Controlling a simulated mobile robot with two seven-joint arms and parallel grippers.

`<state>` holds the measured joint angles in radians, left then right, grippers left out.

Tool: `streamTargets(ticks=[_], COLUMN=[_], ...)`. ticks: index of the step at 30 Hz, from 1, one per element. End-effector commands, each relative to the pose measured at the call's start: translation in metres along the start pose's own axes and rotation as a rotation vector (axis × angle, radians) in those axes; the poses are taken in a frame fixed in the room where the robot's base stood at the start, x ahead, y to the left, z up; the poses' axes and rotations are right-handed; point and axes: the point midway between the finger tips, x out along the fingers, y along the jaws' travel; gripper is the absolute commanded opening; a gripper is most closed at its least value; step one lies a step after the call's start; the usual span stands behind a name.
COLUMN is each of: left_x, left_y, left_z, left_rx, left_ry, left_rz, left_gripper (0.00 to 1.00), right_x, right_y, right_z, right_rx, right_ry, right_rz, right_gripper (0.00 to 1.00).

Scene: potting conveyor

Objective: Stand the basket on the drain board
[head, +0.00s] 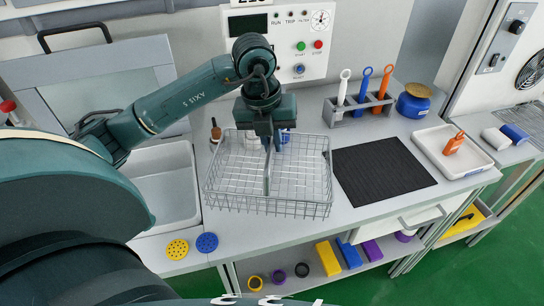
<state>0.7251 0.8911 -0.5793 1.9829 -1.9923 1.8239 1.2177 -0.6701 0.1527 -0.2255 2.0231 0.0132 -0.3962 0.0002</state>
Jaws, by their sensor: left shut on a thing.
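A grey wire basket (225,190) is in the middle of the head view, over the light worktop. It looks level, with a thin handle rising along its middle. My left gripper (270,147) points down over the basket and is shut on the handle. I cannot tell whether the basket's bottom touches the worktop. The black ribbed mat (382,172), which looks like the drain board, lies bare just right of the basket. The gripper and wrist hide part of the basket's back and a few small items behind or in it. My right gripper is out of view.
A rack (360,108) with several coloured-handled tools and a blue pot (412,105) stand behind the mat. A white tray (436,138) with an orange bottle (454,143) is to its right. A white sink (165,186) is at left. Yellow and blue discs lie in front of it.

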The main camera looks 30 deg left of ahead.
Motion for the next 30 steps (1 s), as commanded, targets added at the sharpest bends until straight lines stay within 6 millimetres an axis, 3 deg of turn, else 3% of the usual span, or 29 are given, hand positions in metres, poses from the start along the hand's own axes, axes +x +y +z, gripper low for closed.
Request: streamTargets(ticks=[11, 21, 22, 30], left_x=[0.039, 0.044, 0.045, 0.044], left_y=[0.006, 0.006, 0.006, 0.006], left_z=[-0.004, -0.004, -0.004, -0.004], left_rx=[-0.001, -0.001, -0.001, -0.001], left_ry=[-0.001, -0.003, -0.002, -0.002], left_rz=[-0.001, -0.002, -0.001, 0.000], left_gripper=[0.00, 0.00, 0.11, 0.32], right_x=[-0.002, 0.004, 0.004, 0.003], right_y=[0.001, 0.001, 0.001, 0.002], right_z=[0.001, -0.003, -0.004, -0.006], right_rx=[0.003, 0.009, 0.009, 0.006], right_ry=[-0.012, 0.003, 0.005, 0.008], right_rz=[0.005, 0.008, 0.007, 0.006], right_gripper=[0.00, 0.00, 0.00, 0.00])
